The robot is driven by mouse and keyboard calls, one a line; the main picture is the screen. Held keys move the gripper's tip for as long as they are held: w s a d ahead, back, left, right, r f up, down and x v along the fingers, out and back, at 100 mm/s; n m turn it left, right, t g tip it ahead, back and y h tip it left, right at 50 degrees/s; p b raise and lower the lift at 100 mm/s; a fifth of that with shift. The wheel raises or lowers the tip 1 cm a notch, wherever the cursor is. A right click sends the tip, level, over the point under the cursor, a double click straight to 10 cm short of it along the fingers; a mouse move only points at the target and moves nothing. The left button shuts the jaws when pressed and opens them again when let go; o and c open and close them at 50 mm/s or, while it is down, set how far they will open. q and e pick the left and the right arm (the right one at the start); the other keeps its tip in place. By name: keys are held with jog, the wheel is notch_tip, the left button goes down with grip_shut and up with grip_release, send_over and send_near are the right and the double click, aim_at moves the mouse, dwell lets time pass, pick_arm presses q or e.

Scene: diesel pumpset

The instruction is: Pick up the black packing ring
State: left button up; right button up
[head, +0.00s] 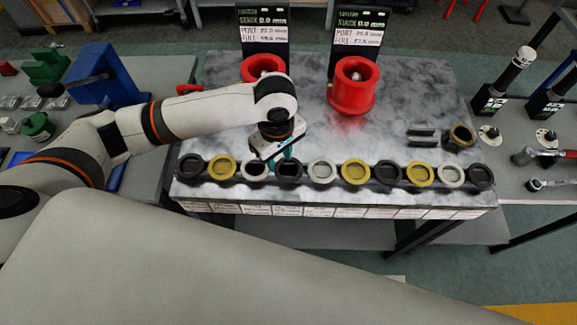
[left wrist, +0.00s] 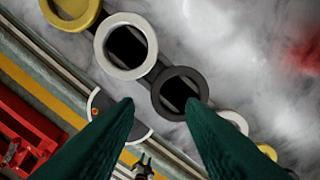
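Several black packing rings lie in a row with yellow and white rings along the front of the metal-topped table. One black ring (head: 288,171) lies under my left gripper (head: 281,160), between two white rings. In the left wrist view this black ring (left wrist: 164,92) lies just ahead of the open green fingertips of my left gripper (left wrist: 160,104), closer to the right fingertip. Nothing is between the fingers. Other black rings lie at the left end (head: 192,177), right of the middle (head: 387,183) and at the right end (head: 480,187). My right gripper is not in view.
A white ring (left wrist: 102,51) and a yellow ring (left wrist: 50,14) lie beside the black one. Two red cylinders (head: 352,100) stand at the back before black signs (head: 358,38). The grey tabletop between is mostly clear.

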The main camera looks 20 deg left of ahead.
aim_at(280, 175)
pick_arm(q)
jog(key=f, duration=0.2)
jog(key=f+p, duration=0.1)
jog(key=f, duration=0.1)
jog(key=shift+s+d+f, duration=0.1)
jog(key=shift+s+d, duration=0.1)
jog(key=shift+s, duration=0.2)
jog(key=shift+f, duration=0.55)
grip_shut()
